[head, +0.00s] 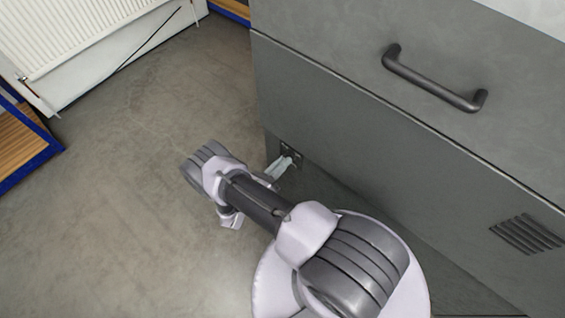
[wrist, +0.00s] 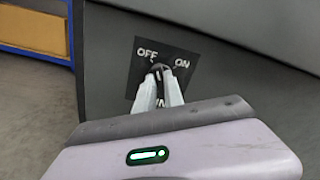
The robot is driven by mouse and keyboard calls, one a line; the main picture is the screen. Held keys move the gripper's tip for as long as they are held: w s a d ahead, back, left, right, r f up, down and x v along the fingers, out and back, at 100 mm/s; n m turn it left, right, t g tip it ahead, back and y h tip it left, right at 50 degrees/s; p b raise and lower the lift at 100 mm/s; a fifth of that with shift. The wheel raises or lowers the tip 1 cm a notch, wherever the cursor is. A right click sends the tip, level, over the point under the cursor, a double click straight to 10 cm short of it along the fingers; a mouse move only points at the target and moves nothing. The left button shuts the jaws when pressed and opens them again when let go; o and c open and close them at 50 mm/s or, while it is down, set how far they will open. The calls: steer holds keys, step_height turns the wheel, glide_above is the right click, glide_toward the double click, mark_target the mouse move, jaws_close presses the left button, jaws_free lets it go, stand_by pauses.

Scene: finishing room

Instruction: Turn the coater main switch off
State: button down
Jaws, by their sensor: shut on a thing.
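The coater main switch is a dark plate (wrist: 141,76) low on the grey coater cabinet, lettered OFF at upper left and ON at upper right. Lettering below is mostly hidden by my fingers. A small black knob (wrist: 159,68) sits at the plate's middle. My gripper (wrist: 161,82) is shut on the knob, one pale finger on each side. Which way the knob points is too small to tell surely. In the head view my gripper (head: 283,165) reaches the plate (head: 292,152) near the cabinet's lower left corner.
The grey cabinet (head: 360,130) fills the right, with a dark bar handle (head: 435,80) and a vent (head: 526,233). A white radiator (head: 60,35) and a blue-edged wooden shelf (head: 22,145) stand at left. The floor (head: 130,180) between is clear.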

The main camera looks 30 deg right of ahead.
steer(key=shift+f+n, duration=0.1)
steer(key=shift+n, duration=1.5)
steer(key=c, duration=1.4)
jaws_free()
steer(key=shift+c, duration=0.2)
steer(key=p+v, duration=0.1)
steer(key=v, duration=1.6)
steer(key=shift+a+p, duration=0.25)
steer(key=shift+p, duration=0.1)
steer(key=shift+s, duration=0.1)
